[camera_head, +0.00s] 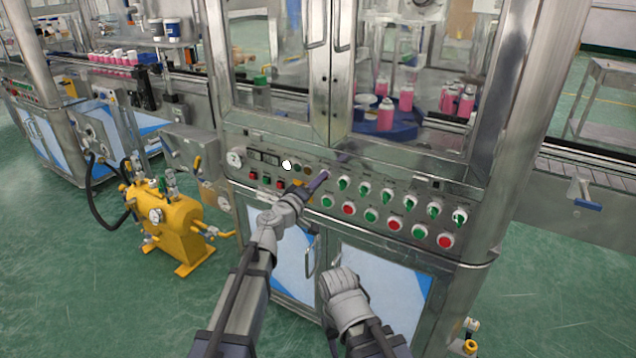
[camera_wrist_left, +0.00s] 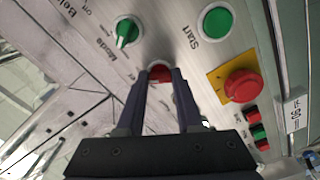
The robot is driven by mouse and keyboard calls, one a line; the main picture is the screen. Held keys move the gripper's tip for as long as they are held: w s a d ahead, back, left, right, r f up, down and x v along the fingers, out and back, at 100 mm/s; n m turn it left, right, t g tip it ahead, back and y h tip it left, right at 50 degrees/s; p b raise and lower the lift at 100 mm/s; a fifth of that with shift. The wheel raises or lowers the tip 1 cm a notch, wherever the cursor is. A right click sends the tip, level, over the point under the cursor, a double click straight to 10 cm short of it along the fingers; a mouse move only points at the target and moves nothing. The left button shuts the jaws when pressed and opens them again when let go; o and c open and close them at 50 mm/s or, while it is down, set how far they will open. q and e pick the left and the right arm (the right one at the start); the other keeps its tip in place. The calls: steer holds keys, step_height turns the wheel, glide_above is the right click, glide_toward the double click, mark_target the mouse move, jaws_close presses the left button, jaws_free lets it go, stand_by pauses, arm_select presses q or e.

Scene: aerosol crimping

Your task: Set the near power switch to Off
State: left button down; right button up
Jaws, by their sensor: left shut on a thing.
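The machine's control panel carries a row of small rocker switches with red and green faces (camera_head: 266,180), left of my left gripper in the head view. They also show as small red and green rockers (camera_wrist_left: 258,131) at the right of the left wrist view. I cannot tell which is the near power switch, or its setting. My left gripper (camera_head: 325,176) is at the panel, right of these rockers.
A red emergency button (camera_wrist_left: 242,85) on a yellow plate lies between my left fingers and the rockers. A green Start button (camera_wrist_left: 217,22) and green selector (camera_wrist_left: 126,32) are close by. Several green and red controls continue right. A yellow tank (camera_head: 172,228) stands left.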

arm_select(q)
steer(key=shift+n, duration=0.3)
steer(key=n, duration=1.1)
stand_by(0.3)
steer(key=shift+n, duration=0.3)
stand_by(0.3)
steer(key=c, duration=0.6)
jaws_free()
steer(key=shift+o, duration=0.2)
steer(key=v, duration=0.7)
steer(key=shift+s+a, duration=0.2)
steer(key=shift+s, duration=0.15)
